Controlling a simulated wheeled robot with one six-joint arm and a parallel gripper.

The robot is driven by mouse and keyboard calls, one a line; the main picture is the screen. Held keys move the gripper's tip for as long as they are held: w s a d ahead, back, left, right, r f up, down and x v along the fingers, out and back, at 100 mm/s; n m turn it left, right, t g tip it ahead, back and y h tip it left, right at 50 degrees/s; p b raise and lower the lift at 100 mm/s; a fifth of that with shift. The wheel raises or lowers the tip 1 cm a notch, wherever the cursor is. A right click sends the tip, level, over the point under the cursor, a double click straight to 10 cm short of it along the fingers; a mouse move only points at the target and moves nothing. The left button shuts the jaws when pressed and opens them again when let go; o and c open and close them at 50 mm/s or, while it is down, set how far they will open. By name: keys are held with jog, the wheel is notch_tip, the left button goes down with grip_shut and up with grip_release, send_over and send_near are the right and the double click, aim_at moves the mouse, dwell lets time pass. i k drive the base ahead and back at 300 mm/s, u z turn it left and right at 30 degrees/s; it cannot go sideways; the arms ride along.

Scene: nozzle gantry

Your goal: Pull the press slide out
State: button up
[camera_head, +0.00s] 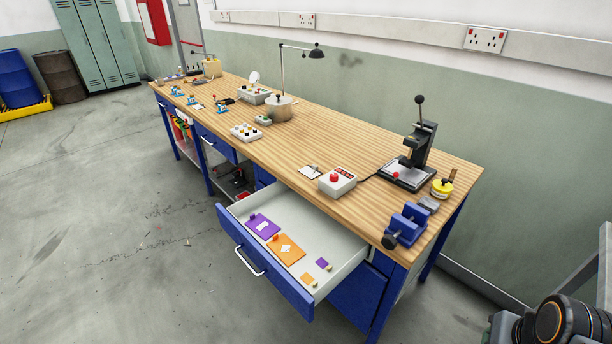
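The black press (421,148) stands on the right part of the wooden workbench, with a ball-topped lever pointing up. Its slide (407,174) is a light grey plate low in the black base. A small red knob (396,175) sits at the slide's near-left edge. I cannot tell at this size how far the slide is in or out. My gripper is not in view; only a dark part of my arm with an orange ring shows at the bottom right corner, well apart from the press.
A control box with a red button (337,181) stands left of the press, with a cable between them. A yellow tin (441,188) and a blue vise (406,224) are to the right. An open drawer (265,265) juts out in front. Bench middle is mostly clear.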

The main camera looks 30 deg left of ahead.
aim_at(413, 177)
jog(key=u, duration=0.65)
jog(key=i, duration=1)
jog(key=u, duration=0.05)
